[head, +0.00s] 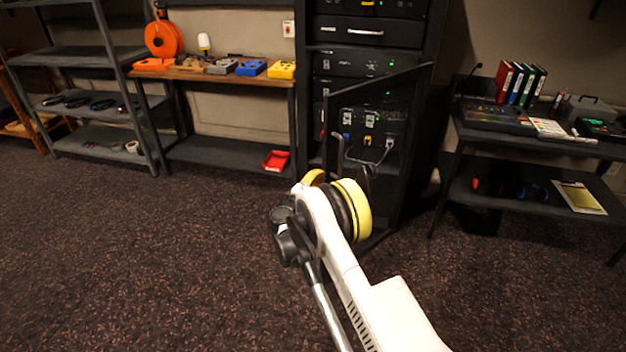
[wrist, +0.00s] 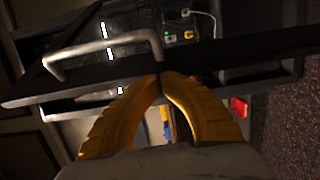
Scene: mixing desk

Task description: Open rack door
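The rack door (head: 329,125) is a dark-framed, see-through panel on the black rack (head: 304,60). It stands partly open, angled out from the rack front, with its far edge at the right. Its grey bar handle (head: 342,150) is on the left part of the door. In the wrist view the handle (wrist: 100,46) lies beyond and left of my fingertips. My gripper (wrist: 161,80) has its two yellow fingers together at the tips, with nothing visible between them. The tips overlap the door's dark edge (wrist: 230,55) in the picture; I cannot tell whether they touch it.
A wooden-topped bench (head: 200,76) with coloured boxes and a red tray (head: 276,160) stands left of the rack. Grey shelves (head: 90,55) stand farther left. A desk (head: 545,140) with a mixer and binders is at right. The carpet (head: 150,260) in front is clear.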

